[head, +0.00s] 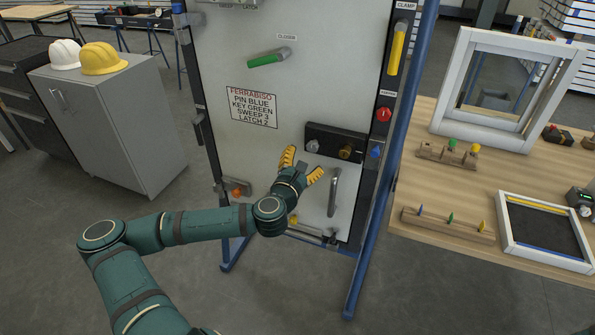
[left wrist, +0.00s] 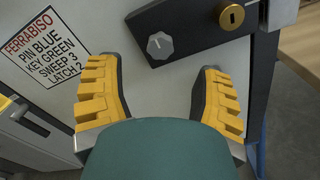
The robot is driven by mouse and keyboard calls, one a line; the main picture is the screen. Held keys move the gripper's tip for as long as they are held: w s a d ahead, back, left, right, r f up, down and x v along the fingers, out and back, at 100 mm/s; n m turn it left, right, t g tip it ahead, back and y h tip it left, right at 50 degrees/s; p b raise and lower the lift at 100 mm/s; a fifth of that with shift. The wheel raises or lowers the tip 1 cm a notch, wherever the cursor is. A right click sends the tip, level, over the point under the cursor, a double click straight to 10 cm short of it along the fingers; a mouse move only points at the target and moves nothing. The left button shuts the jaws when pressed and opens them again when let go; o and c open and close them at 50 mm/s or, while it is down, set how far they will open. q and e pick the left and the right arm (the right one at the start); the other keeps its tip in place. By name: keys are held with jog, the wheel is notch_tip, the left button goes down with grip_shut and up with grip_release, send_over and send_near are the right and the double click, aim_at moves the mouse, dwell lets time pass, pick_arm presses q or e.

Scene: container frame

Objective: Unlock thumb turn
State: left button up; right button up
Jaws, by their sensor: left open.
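The thumb turn, a grey faceted knob (head: 313,146) with a white mark, sits on a black lock plate (head: 330,134) on the pale door panel (head: 225,55). It also shows in the left wrist view (left wrist: 160,46), just beyond the fingertips. A brass key cylinder (head: 346,153) is to its right on the plate. My left gripper (head: 303,165) is open and empty, its yellow-padded fingers spread below the knob. In the left wrist view the gap between the fingers (left wrist: 160,88) lines up with the knob, without visible contact. My right gripper is not in view.
A grey pull handle (head: 334,193) stands right of my left gripper. A printed sign (head: 253,107) is on the panel. The blue frame (head: 390,160) edges the panel. A wooden table (head: 440,180) with frames and keys is at right; a grey cabinet (head: 115,130) is at left.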

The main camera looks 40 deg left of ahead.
pick_arm(q)
jog(key=shift+v, duration=2.3)
jog(key=s+d+f+m+g+h, duration=0.1)
jog(key=d+f+m+g+h, duration=0.1)
jog(key=d+f+m+h, duration=0.45)
jog(key=s+d+f+m+g+h, duration=0.1)
jog(key=d+f+m+g, duration=0.15)
jog(key=d, duration=0.75)
jog(key=d+f+m+g+h, duration=0.2)
jog(key=d+f+m+h, duration=0.3)
jog(key=d, duration=0.4)
jog(key=s+d+f+m+g, duration=0.5)
jog(key=s+f+m+g, duration=0.1)
jog(key=s+f+m, duration=0.25)
jog(key=s+a+f+m+g+y, duration=0.1)
jog(key=s+a+m+g+y, duration=0.2)
jog(key=m, duration=0.5)
jog(key=s+a+y, duration=0.1)
jog(key=s+a, duration=0.1)
jog(key=shift+a+f, duration=0.25)
jog(key=shift+f, duration=0.1)
